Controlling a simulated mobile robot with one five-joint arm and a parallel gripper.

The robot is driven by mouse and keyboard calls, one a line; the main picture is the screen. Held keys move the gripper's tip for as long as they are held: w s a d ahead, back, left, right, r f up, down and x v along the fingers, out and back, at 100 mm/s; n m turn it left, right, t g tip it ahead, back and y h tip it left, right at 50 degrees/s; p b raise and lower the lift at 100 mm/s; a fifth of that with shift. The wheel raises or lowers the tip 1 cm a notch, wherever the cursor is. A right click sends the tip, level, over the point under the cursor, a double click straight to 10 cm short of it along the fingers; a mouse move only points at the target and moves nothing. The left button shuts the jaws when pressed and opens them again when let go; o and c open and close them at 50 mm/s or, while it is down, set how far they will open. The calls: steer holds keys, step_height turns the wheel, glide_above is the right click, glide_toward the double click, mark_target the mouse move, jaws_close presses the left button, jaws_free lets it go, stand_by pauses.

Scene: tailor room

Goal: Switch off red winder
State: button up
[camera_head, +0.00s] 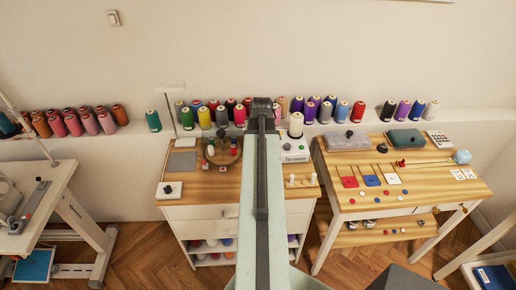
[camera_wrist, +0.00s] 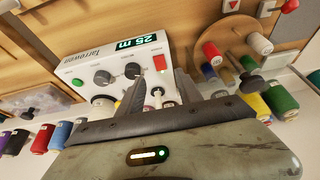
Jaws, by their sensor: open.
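The winder is a white box (camera_wrist: 115,65) with a green "25 m" display, dark knobs and the label "Tarrowen" in the wrist view, where it appears upside down. A red switch (camera_wrist: 159,62) sits on its face, near the display. I cannot tell the switch's position. In the head view the winder (camera_head: 296,155) is partly hidden behind my arm. My gripper (camera_wrist: 160,88) is open, its dark fingers pointing toward the winder face. The fingertips are close to the red switch; I cannot tell whether they touch. No object is held.
Thread spools (camera_head: 222,115) line the back ledge. A wooden round stand (camera_head: 222,150) is left of my arm on the cabinet top. A second table (camera_head: 440,185) at right carries buttons and coloured squares. A sewing table (camera_head: 50,185) stands at left.

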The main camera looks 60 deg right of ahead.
steer(key=b+x, duration=0.5)
steer(key=x, duration=0.1)
steer(key=shift+w+f, duration=0.1)
steer(key=shift+f, duration=0.25)
steer(key=shift+r, duration=0.15)
